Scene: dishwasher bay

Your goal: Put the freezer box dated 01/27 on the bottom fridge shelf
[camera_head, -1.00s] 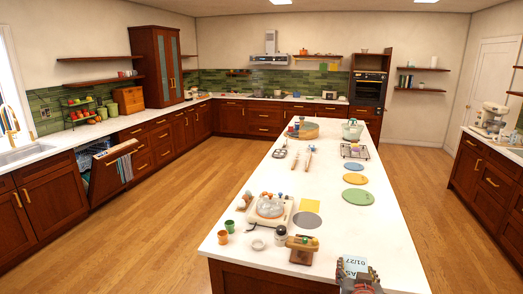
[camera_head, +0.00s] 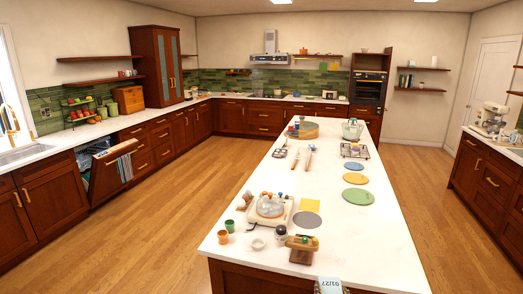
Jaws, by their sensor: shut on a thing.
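The freezer box (camera_head: 329,284) dated 01/27 shows only as a pale label edge at the bottom of the head view, in front of the island's near edge. The rest of the box is cut off by the frame. My gripper (camera_head: 329,291) is at the very bottom edge, mostly out of frame, shut on the box. No fridge or fridge shelf is in view.
An open dishwasher (camera_head: 110,172) stands at left. Wooden floor (camera_head: 150,240) is clear left of the island.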

